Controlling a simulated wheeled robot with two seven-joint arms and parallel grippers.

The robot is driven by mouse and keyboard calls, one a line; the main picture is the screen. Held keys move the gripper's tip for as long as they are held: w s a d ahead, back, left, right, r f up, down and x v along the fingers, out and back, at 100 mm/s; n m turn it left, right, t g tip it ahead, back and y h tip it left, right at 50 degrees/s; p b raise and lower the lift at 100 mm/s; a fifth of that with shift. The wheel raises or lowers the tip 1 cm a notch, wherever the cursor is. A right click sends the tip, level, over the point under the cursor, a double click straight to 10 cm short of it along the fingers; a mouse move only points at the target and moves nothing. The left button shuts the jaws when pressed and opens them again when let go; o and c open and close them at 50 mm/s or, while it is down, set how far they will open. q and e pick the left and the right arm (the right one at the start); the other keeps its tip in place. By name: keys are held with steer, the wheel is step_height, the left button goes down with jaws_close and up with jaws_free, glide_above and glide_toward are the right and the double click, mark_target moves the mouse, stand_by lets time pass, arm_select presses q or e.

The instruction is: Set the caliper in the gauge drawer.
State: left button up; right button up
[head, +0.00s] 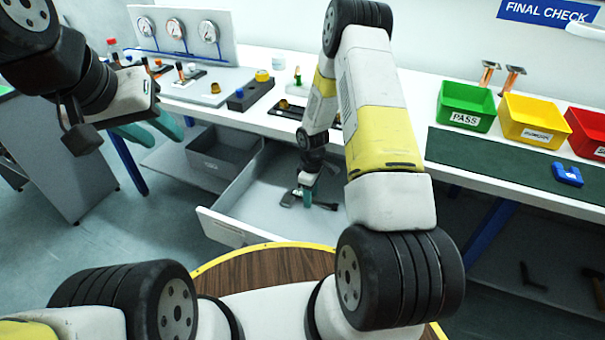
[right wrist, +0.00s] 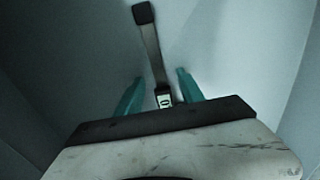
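The caliper (right wrist: 151,48) has a dark end, a grey beam and a small display. In the head view the caliper (head: 288,199) is low inside the gauge drawer (head: 225,228), which is pulled out under the bench. My right gripper (head: 307,200) reaches down into the drawer at the caliper. In the right wrist view its teal fingers (right wrist: 159,80) stand apart on either side of the caliper, with gaps visible. The caliper seems to lie on the drawer floor; exact contact is hard to see. My left gripper (head: 152,132) is open and empty, left of the drawer.
The bench (head: 400,140) above the drawer holds dial gauges (head: 175,32), a dark block (head: 250,92) and small parts. Green (head: 466,105), yellow (head: 534,118) and red (head: 588,130) bins stand at right, near a blue part (head: 567,174). A grey compartment (head: 215,165) is at the drawer's left.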

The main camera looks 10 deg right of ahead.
steer(key=s+r+m+t, duration=0.1)
steer(key=s+r+m, duration=0.15)
steer(key=r, duration=1.35)
steer(key=s+r+m+t, duration=0.2)
steer(key=s+r, duration=0.2)
steer(key=r, duration=1.3)
steer(key=s+a+r+m+t+y, duration=0.1)
steer(key=s+r+m, duration=0.2)
steer(key=s+r, duration=0.3)
steer(key=s+a+r+m+t+y, duration=0.1)
steer(key=s+r+m+t, duration=0.1)
steer(key=s+r, duration=0.4)
steer(key=s+m, duration=0.1)
steer(key=s, duration=0.4)
steer(key=shift+s+r, duration=0.2)
steer(key=shift+s, duration=0.2)
steer(key=shift+a, duration=0.1)
